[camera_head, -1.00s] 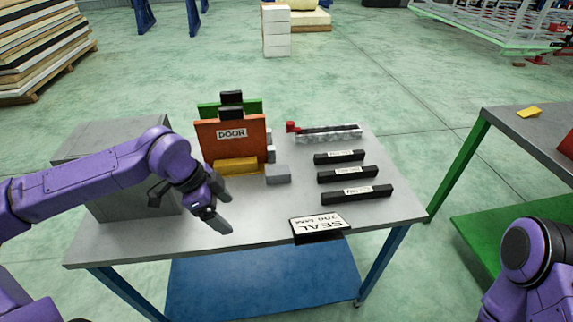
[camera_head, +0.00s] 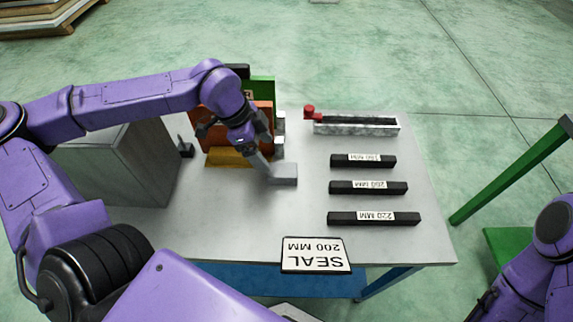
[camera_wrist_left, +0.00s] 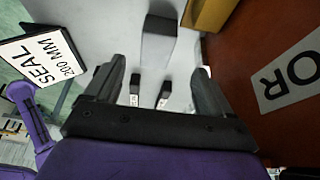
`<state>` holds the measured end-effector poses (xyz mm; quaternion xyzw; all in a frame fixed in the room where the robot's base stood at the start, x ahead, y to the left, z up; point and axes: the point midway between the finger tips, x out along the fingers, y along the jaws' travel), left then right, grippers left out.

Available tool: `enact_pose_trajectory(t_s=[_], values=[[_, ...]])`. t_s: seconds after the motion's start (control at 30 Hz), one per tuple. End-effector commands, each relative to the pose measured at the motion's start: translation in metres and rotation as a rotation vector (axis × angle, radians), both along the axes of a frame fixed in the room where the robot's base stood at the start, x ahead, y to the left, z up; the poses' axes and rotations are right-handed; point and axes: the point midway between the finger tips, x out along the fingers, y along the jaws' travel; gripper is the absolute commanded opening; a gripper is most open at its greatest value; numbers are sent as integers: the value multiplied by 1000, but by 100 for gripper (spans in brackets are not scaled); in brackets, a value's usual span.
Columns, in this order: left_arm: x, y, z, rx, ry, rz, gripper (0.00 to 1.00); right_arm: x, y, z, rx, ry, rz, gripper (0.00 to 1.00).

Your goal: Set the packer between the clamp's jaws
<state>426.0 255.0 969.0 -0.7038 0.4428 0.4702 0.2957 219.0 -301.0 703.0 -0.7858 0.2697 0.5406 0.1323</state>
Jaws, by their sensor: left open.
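My left gripper (camera_head: 264,164) reaches down in front of the orange DOOR panel (camera_head: 262,112). Its tips are just above and beside a small light grey block (camera_head: 284,175), which looks like the packer. In the left wrist view the gripper (camera_wrist_left: 157,74) is open and empty, and the grey block (camera_wrist_left: 158,42) lies ahead of the gap between its fingers. A yellow block (camera_head: 226,157) sits at the panel's foot. Behind the orange panel stands a green panel (camera_head: 263,88). Which part is the clamp I cannot tell; the arm covers much of this group. My right gripper is out of view.
A grey channel (camera_head: 355,130) with a red knob (camera_head: 310,112) lies at the back right. Several labelled black bars (camera_head: 368,188) lie in front of it. A SEAL 200 MM sign (camera_head: 316,256) is at the front edge. A large grey box (camera_head: 130,165) stands left.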

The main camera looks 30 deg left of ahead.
Motion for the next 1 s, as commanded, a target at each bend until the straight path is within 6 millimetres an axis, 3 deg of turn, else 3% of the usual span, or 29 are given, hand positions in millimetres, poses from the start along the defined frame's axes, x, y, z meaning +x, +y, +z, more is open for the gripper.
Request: enact_pose_trajectory(t_s=[0.1,0.27,0.5,0.77,0.8,0.87,1.0], values=[[3,-9,-22,4,6,-4,83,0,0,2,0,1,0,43],[6,-15,-38,3,4,-2,83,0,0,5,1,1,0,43],[12,-32,-75,2,4,-1,83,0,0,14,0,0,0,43],[13,-34,-82,0,1,3,83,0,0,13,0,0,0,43],[13,-34,-82,0,1,3,80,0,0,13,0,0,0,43],[13,-34,-81,0,1,3,60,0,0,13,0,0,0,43],[13,-34,-81,0,1,3,15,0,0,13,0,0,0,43]])
